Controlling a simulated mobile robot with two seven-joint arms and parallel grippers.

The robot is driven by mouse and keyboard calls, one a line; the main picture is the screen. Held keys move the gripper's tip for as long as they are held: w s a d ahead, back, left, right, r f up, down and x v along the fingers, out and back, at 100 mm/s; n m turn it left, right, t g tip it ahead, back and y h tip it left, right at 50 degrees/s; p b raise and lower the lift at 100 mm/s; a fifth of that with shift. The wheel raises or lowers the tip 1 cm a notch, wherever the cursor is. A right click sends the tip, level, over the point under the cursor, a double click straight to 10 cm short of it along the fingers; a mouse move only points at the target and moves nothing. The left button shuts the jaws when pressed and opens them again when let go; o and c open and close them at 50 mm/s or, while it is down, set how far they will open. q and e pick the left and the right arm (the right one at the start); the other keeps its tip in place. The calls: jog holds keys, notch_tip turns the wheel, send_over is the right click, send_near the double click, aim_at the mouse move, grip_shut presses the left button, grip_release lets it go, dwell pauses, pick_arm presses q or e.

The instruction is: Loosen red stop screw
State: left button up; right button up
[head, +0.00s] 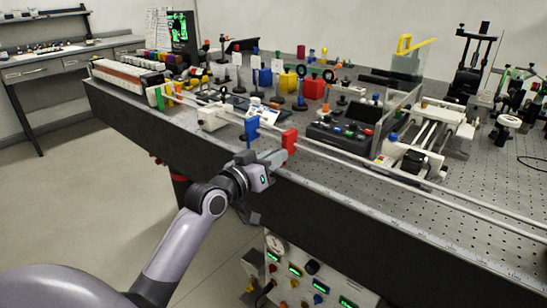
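A red stop (289,140) stands on the long rail at the front edge of the bench. A separate screw on it is too small to make out. My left gripper (280,156) is at the lower left of the red stop, with its fingertips against or very close to it. I cannot tell whether they touch it, or whether they are open or shut. A blue stop (252,130) stands on the rail just left of the red one. My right gripper is out of view.
The pale rail (400,190) runs along the bench's front edge. Behind the stops are a black control box (342,138), a white carriage (424,137) and several optics mounts. A panel with lit displays (310,280) is below the bench. The floor at left is clear.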

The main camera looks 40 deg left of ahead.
pick_arm(q)
grip_shut()
jog(key=n+p, duration=1.2)
jog(key=n, duration=0.9)
jog(key=shift+n, duration=0.4)
dwell(0.4)
jog(key=o, duration=0.8)
grip_release()
